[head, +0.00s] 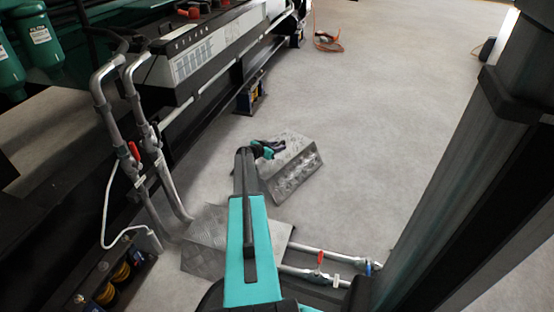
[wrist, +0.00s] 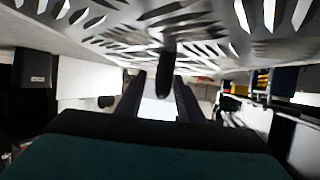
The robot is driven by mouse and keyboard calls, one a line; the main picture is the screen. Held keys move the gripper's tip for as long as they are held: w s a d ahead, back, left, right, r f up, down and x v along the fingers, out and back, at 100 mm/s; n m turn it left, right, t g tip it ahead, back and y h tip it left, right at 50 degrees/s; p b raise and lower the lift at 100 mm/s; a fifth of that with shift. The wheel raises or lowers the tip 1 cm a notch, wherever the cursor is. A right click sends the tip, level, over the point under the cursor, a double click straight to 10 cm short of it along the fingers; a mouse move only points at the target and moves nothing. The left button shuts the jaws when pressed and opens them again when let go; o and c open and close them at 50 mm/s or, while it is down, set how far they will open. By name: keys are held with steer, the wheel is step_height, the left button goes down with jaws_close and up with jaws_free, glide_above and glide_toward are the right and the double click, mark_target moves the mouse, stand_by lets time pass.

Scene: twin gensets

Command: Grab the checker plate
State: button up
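A bent silver checker plate (head: 291,167) lies on the grey floor ahead, near the middle of the head view. Its patterned metal also fills the top of the wrist view (wrist: 190,22), very close to the camera. My gripper (head: 264,150) is over the plate's left edge in the head view. In the wrist view the two dark fingers (wrist: 160,95) are apart, with light between them. A small dark rounded piece (wrist: 167,68) stands by the plate at the fingertips; I cannot see firm contact on both sides.
A second checker plate (head: 205,238) lies nearer, under my arm. Pipes with red and blue valve handles (head: 321,262) run along the floor to its right. The genset frame and control panel (head: 190,60) bound the left. Open floor (head: 385,110) lies beyond and right.

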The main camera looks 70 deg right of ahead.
stand_by(0.4)
jaws_close()
stand_by(1.2)
steer(key=shift+r, duration=0.1)
